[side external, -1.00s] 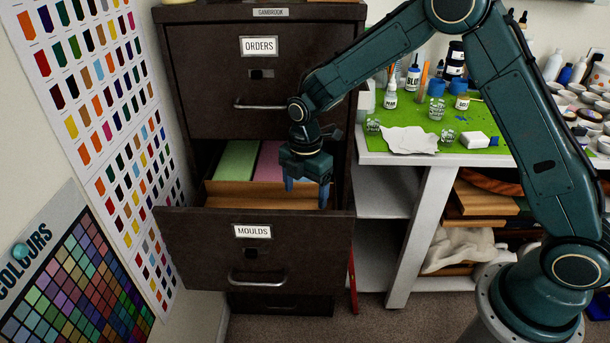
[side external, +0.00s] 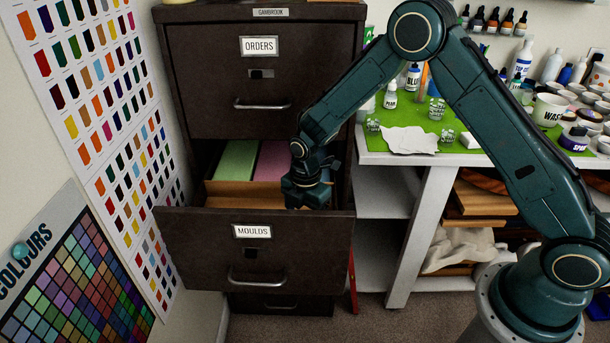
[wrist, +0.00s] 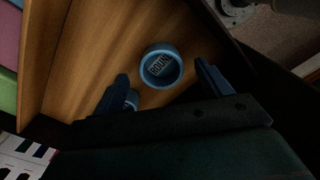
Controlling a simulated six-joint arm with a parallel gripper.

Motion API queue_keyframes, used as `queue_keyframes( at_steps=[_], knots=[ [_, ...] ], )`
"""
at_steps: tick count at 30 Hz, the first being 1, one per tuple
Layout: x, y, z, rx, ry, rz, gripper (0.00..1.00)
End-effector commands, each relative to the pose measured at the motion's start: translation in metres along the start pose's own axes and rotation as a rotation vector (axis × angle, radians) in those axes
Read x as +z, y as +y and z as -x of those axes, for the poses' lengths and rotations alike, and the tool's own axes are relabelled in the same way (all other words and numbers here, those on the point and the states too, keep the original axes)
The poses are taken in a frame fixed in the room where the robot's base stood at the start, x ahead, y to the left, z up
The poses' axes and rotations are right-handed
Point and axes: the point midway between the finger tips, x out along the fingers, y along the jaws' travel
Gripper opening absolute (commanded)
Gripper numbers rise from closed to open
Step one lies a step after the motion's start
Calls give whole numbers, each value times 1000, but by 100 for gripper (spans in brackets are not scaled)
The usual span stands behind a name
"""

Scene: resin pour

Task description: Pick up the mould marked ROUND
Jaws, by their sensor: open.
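The mould marked ROUND (wrist: 160,66) is a small round blue cup shape with a dark inside and a pale label. It sits on the wooden floor of the open drawer in the wrist view. Another blue piece (wrist: 132,99) shows partly behind my left finger. My gripper (wrist: 161,83) is open, with one finger on each side of the view and the ROUND mould between and just beyond the fingertips. In the side view my gripper (side external: 306,200) is down inside the drawer marked MOULDS (side external: 300,240), its fingers hidden by the drawer front. The moulds are hidden there.
Green (side external: 236,160) and pink (side external: 271,160) blocks or folders lie at the back of the drawer, behind a wooden divider. The drawer front and sides surround my gripper closely. The closed ORDERS drawer (side external: 310,75) is above. A cluttered bench with a green mat (side external: 400,118) stands to the right.

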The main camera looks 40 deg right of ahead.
Motion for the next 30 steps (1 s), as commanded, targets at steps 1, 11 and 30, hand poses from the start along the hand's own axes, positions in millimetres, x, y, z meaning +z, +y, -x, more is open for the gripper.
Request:
queue_keyframes(
  at_steps=[1, 11, 30],
  knots=[
    [-1, -2, -7, -5, 0, 0, 77],
    [-1, -1, -29, 0, 0, 0, 77],
    [-1, -1, -29, 0, 0, 0, 42]
  ],
)
